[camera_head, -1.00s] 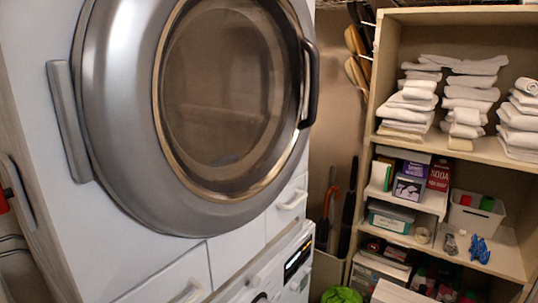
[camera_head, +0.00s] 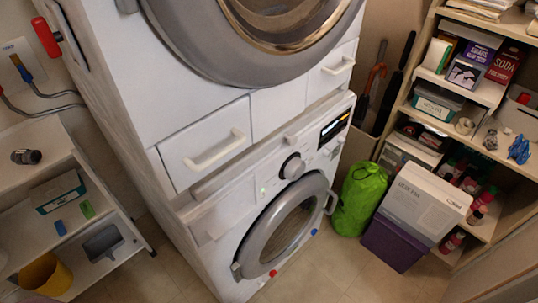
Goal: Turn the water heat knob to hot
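The lower washing machine (camera_head: 218,250) has a round silver-white knob (camera_head: 292,167) on its control panel, left of a lit dark display (camera_head: 334,127). A smaller light-coloured part (camera_head: 291,140) sits above the knob. I cannot read labels or tell the knob's setting. Neither of my grippers is in view, and nothing touches the knob.
The upper machine's big round door (camera_head: 250,45) overhangs the panel. A green bag (camera_head: 360,199) and white box (camera_head: 424,202) stand right.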

